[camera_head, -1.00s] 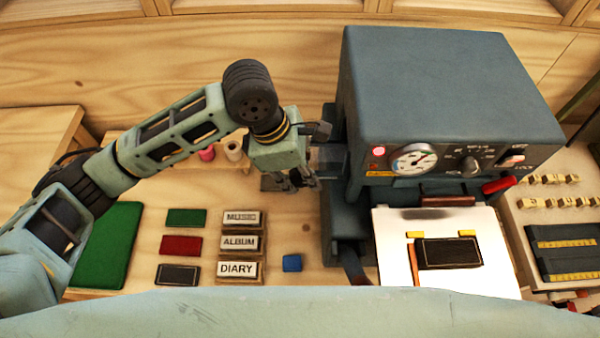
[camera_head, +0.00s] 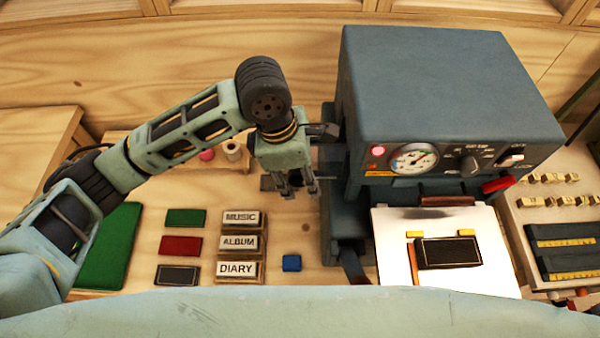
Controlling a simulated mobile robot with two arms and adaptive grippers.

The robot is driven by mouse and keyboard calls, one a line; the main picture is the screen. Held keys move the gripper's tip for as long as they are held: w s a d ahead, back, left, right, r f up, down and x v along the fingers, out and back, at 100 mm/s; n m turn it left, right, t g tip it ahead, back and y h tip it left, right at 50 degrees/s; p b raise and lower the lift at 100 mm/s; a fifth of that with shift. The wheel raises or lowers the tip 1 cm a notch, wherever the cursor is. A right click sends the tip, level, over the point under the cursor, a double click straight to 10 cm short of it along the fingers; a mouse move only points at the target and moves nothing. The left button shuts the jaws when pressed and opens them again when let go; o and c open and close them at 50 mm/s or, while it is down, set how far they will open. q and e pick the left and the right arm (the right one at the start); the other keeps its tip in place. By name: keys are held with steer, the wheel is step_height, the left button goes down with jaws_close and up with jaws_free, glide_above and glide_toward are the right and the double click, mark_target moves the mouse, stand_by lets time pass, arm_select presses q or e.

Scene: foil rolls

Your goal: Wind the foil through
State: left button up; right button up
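The dark blue-grey foil press (camera_head: 440,90) stands at the right, with a dial, a knob and a red-tipped lever on its front. My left gripper (camera_head: 299,190) points down beside the press's left side; its fingers are apart and I see nothing between them. A pink roll (camera_head: 207,155) and a cream roll (camera_head: 233,151) stand on a wooden rack behind my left arm, which partly hides them. I cannot make out a foil strip in the press; the gripper and the press housing hide part of its left side. My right gripper is out of view.
A white plate (camera_head: 394,240) under the press carries a black cover (camera_head: 448,252). Blocks marked MUSIC, ALBUM and DIARY (camera_head: 238,268), a small blue block (camera_head: 291,263), coloured cards (camera_head: 181,245) and a green board (camera_head: 108,250) lie left. Type pieces (camera_head: 548,178) are at right.

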arm_select(q)
steer(key=shift+r, duration=0.1)
steer(key=v, duration=1.2)
